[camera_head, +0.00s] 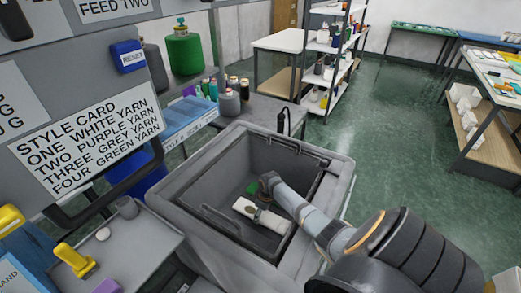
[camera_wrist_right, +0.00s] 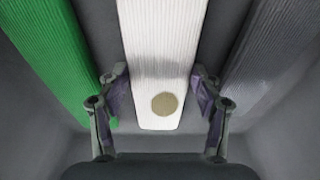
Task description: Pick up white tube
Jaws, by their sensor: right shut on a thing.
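The white tube (camera_wrist_right: 160,45) is a ribbed white yarn tube with a round tan spot on its near end. It lies between the two fingers of my right gripper (camera_wrist_right: 163,97), which is shut on it. A green tube (camera_wrist_right: 48,55) lies to its left and a grey tube (camera_wrist_right: 265,60) to its right in the wrist view. In the head view my right arm reaches down into the deep grey bin (camera_head: 225,160), where the white tube (camera_head: 270,219) shows, with a bit of green (camera_head: 252,188) beside it. My left gripper is not in view.
The bin's raised walls surround my right gripper. A style card (camera_head: 95,140) hangs at the left above a small grey tray (camera_head: 130,250). Behind the bin is a table with several bottles and spools (camera_head: 230,100). Green floor (camera_head: 395,110) lies open at the right.

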